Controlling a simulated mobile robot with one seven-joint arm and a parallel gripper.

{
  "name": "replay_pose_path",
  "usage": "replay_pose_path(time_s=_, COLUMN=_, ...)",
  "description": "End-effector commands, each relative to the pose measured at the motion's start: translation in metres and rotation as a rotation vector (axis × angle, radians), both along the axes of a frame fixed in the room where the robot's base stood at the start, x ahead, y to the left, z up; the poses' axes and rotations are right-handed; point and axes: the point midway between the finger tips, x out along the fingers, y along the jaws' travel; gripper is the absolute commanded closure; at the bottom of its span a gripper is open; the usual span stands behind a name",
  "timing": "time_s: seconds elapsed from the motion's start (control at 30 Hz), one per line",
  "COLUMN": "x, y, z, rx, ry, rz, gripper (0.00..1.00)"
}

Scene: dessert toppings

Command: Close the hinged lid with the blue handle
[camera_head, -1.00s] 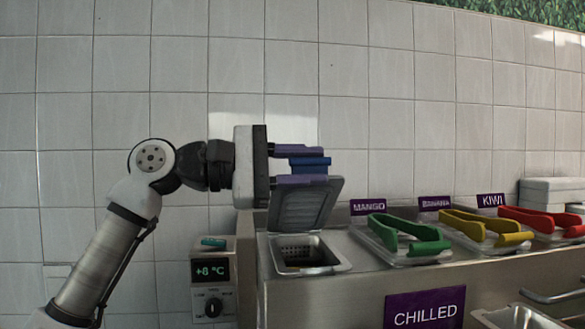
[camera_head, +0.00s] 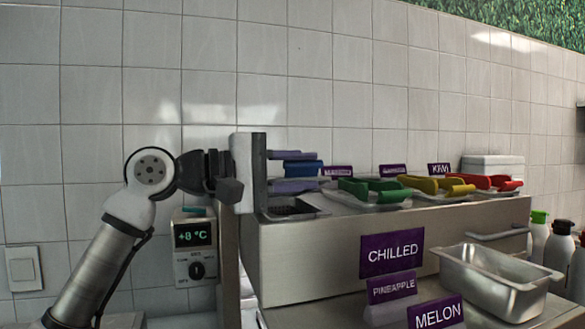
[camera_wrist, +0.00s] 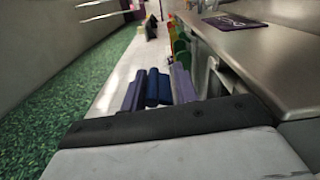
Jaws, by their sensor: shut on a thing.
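The blue handle (camera_head: 305,169) is between the purple fingers of my gripper (camera_head: 298,171), which is shut on it. In the wrist view the dark blue handle (camera_wrist: 158,86) also shows between the two purple fingers. The grey lid is barely visible in the head view, mostly hidden by the lower finger and the handle; its exact angle is hard to tell. The dark open compartment (camera_head: 288,209) still shows below the fingers, at the left end of the steel counter unit.
An empty steel pan (camera_head: 492,280) stands in front. A temperature box (camera_head: 195,245) is at the left. Bottles (camera_head: 560,245) stand far right.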

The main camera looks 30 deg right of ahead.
Motion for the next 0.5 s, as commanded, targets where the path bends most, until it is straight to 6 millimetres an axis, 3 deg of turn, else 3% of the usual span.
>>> replay_pose_path(time_s=0.47, x=0.0049, y=-0.001, z=-0.0026, rx=-0.003, ry=-0.007, rz=0.011, gripper=1.0)
replay_pose_path(time_s=0.5, x=0.0047, y=-0.001, z=-0.0026, rx=-0.003, ry=-0.007, rz=0.01, gripper=0.65)
